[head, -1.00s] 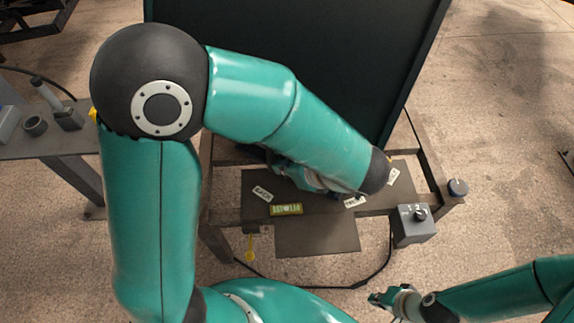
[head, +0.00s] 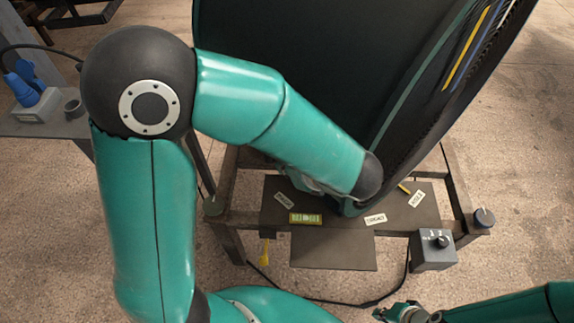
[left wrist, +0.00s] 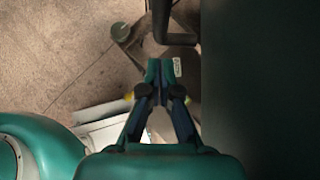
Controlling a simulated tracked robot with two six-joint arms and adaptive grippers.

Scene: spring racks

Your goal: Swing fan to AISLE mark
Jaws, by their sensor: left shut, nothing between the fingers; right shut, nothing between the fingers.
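The fan (head: 290,60) is a large dark drum-like housing on a low metal stand (head: 235,220). Its curved rim and a side with yellow and blue stripes show at the right. A base plate (head: 340,260) bears small white labels: one on the left (head: 284,199), one in the middle (head: 375,219) and one on the right (head: 416,199); their print is too small to read surely. My left gripper is mostly hidden behind my forearm; in the left wrist view it (left wrist: 160,70) is shut and empty, beside a dark bar (left wrist: 180,38). My right gripper (head: 383,312) is shut, low in front.
A grey control box (head: 433,250) with a black knob is on the stand's front right. A blue-capped post (head: 484,217) is at its right corner. A yellow tag (head: 265,252) hangs at the front left. A side table (head: 45,125) holds a blue item and a cup.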

